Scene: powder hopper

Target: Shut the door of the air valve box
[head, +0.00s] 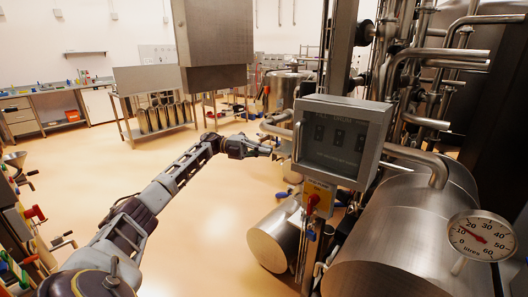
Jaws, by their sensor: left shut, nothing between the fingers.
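The air valve box (385,118) is a grey metal cabinet on a post, right of centre in the head view. Its door (338,172) has a dark window with several small units showing through it and a curved handle (297,141) on its left side. The door looks near its frame; whether a gap remains is hard to tell. My left arm reaches up from the lower left. My left gripper (268,151) is shut and empty, just left of the box's handle side; contact cannot be made out. My right gripper is not in view.
A yellow panel with a red switch (313,203) hangs under the box. Steel pipes (440,60) and a large cylinder (405,240) with a dial gauge (481,236) crowd the right. A hopper (213,35) hangs above. The floor (215,215) around my arm is clear.

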